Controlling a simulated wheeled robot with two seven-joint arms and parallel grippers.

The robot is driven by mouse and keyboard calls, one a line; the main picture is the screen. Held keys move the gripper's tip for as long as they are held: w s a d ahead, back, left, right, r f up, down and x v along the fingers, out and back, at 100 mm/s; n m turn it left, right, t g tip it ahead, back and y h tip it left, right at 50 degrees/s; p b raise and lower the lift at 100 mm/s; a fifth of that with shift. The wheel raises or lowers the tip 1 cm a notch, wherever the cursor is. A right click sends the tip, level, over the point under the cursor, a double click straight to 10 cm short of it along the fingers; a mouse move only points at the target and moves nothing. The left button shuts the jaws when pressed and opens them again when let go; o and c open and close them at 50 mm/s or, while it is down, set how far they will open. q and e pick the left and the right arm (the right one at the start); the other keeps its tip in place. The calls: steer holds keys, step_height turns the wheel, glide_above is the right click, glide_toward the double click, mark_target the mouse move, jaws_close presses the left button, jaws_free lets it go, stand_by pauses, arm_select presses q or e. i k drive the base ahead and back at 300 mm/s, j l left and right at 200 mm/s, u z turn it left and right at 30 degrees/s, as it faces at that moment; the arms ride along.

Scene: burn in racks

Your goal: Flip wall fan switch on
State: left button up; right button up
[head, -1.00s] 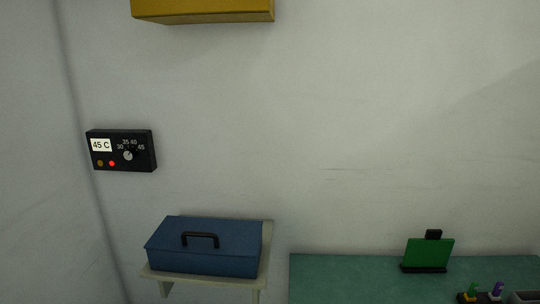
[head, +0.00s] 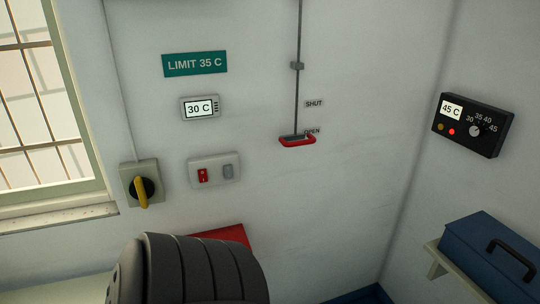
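A pale switch plate (head: 214,184) is on the wall left of the middle, with a red rocker (head: 202,176) and a grey rocker (head: 228,171). I can read no label on it, and cannot tell whether either rocker is on. A grey box with a black dial and yellow rotary handle (head: 142,192) is to its left, the handle pointing down. No fan shows, and I cannot tell which control is the fan switch. Neither gripper is in view. A dark ribbed part, likely my own arm, fills the bottom left of the middle.
A display (head: 200,108) reads 30 C under a green LIMIT 35 C sign (head: 195,64). A red pull handle (head: 297,142) hangs on a rod by OPEN. A black controller (head: 473,125) reads 45 C. A blue toolbox (head: 490,255) sits on a shelf. A barred window (head: 40,100) is left.

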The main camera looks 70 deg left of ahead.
mark_target(201, 173)
steer(key=u, duration=2.5)
